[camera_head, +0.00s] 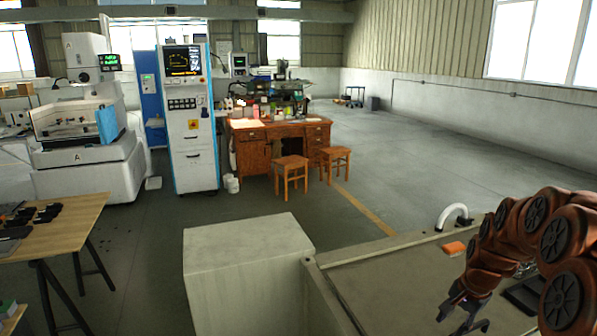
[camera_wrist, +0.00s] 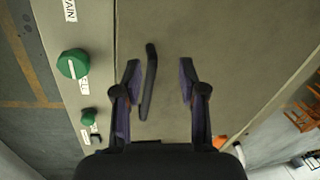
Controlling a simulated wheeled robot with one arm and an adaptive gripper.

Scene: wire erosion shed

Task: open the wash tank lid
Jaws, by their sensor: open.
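The wash tank lid is a flat grey-beige panel (camera_head: 390,290) at the bottom right of the head view. It also fills most of the wrist view (camera_wrist: 230,60). A dark bar handle (camera_wrist: 149,80) shows on the lid in the wrist view. My gripper (camera_head: 462,318) is over the lid, fingers pointing down toward it. In the wrist view my gripper (camera_wrist: 158,82) is open, and the handle appears between its fingers, closer to the left one. I cannot tell whether that finger touches it. The handle is not clearly visible in the head view.
Green knobs (camera_wrist: 73,64) with labels line the strip beside the lid. An orange block (camera_head: 453,248) and a white curved pipe (camera_head: 453,216) are at the tank's far edge. A pale box (camera_head: 245,255) stands left of the tank. Open floor lies beyond.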

